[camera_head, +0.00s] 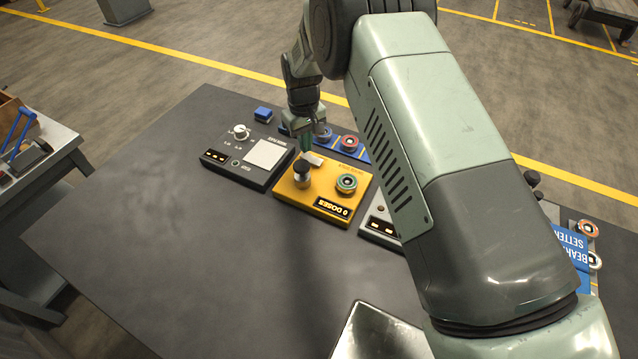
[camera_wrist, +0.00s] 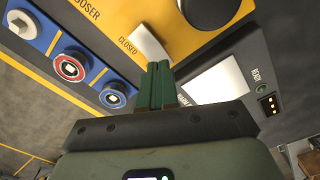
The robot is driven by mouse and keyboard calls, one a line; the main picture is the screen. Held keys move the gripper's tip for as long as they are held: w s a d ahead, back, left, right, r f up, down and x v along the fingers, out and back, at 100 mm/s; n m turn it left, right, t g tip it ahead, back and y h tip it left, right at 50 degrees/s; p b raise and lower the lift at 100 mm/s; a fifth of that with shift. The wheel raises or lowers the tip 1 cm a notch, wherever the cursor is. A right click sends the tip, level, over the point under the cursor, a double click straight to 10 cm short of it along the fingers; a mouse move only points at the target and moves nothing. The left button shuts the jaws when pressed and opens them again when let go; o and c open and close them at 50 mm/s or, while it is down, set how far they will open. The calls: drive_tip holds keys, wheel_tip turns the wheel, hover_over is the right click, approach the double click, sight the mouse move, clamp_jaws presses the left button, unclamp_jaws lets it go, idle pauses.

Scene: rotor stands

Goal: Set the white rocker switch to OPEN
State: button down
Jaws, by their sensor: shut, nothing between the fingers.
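The white rocker switch (camera_head: 313,158) sits near the back edge of the yellow doser box (camera_head: 325,197). In the wrist view the switch (camera_wrist: 148,44) is a tilted white paddle with the word CLOSED printed beside it. No OPEN label is readable. My gripper (camera_head: 305,151) points down at the back edge of the yellow box. In the wrist view its green fingers (camera_wrist: 159,66) are shut together and empty. Their tips are right beside the near end of the switch; I cannot tell whether they touch it.
The yellow box also carries a black knob (camera_head: 302,172) and a green-ringed button (camera_head: 347,183). A dark box with a white panel (camera_head: 264,154) stands close on the left. The table's left part is clear.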

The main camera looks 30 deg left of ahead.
drive_tip(key=shift+f, duration=1.05)
idle(0.5)
drive_tip(key=shift+r, duration=3.55)
